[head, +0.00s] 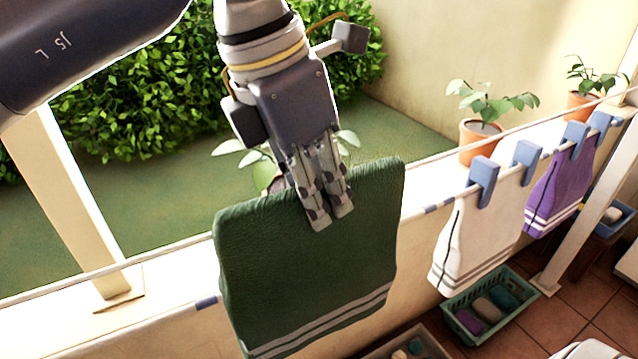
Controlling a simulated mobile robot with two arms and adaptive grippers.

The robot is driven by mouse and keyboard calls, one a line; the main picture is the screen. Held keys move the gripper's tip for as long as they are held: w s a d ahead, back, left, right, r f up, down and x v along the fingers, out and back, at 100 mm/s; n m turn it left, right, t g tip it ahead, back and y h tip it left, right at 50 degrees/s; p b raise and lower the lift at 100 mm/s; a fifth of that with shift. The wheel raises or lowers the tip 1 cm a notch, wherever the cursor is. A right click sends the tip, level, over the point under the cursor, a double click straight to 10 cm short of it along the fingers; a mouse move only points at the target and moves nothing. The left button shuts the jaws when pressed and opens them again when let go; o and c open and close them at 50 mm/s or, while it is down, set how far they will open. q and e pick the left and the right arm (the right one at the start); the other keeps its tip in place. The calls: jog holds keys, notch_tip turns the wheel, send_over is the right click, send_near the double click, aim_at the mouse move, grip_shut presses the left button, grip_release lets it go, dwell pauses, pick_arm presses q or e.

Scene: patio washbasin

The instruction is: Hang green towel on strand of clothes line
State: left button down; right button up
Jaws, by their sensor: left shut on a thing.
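The green towel (310,260), with pale stripes near its lower edge, hangs down in the middle of the head view. My left gripper (335,218) comes from above and is shut on the towel's top edge. The white clothes line (165,247) runs from the lower left to the upper right and passes behind the towel. I cannot tell whether the towel touches the line or is draped over it. My right gripper does not show.
A white towel (478,235) and a purple towel (562,190) hang with blue pegs (483,180) at the right. A green basket (495,310) stands on the tiled floor. Potted plants (480,135) stand on the low wall behind. A post (75,190) rises at the left.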

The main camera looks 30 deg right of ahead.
aim_at(319, 259)
pick_arm(q)
notch_tip(319, 259, down, 11)
jog(key=b, duration=0.8)
jog(key=shift+r, duration=0.2)
jog(key=c, duration=1.4)
grip_release()
notch_tip(319, 259, up, 9)
jog(key=p, duration=0.7)
jog(key=shift+r, duration=0.1)
